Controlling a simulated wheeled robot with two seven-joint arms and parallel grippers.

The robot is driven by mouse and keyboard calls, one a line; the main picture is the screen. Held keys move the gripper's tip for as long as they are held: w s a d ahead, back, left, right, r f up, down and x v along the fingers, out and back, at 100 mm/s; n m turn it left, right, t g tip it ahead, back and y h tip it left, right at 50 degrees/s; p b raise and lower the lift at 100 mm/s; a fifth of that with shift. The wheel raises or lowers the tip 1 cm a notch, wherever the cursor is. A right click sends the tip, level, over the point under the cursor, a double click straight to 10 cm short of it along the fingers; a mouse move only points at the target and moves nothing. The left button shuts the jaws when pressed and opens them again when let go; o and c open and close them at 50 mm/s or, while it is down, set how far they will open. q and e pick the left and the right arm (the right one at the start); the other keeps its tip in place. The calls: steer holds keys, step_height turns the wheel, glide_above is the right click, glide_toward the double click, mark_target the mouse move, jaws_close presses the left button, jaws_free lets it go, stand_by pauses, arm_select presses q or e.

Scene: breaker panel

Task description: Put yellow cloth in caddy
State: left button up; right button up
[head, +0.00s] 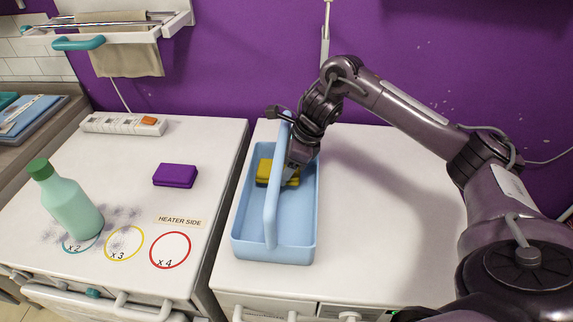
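The yellow cloth (264,171) is a folded block inside the light blue caddy (240,247), at its far end. The caddy's tall handle (271,205) crosses in front of the cloth and hides part of it. My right gripper (292,168) reaches down into the caddy from the right, at the cloth's right part. Its fingertips are partly hidden by the handle, and I cannot tell whether they grip the cloth. My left gripper is not in view.
A purple folded cloth (175,175) and a green-capped bottle (72,203) stand on the left cabinet. A white power strip (122,124) lies at its back. The right cabinet top is clear right of the caddy. A narrow gap separates the cabinets.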

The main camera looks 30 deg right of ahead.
steer(key=shift+f+b, duration=0.45)
steer(key=shift+f, duration=0.2)
steer(key=o, duration=1)
steer(key=shift+o, duration=0.2)
steer(key=shift+r, duration=0.1)
steer(key=shift+r+p, duration=0.25)
steer(key=shift+p, duration=0.05)
steer(key=p+v, duration=0.4)
steer(key=v, duration=0.8)
steer(key=shift+r+p, duration=0.3)
steer(key=shift+p, duration=0.05)
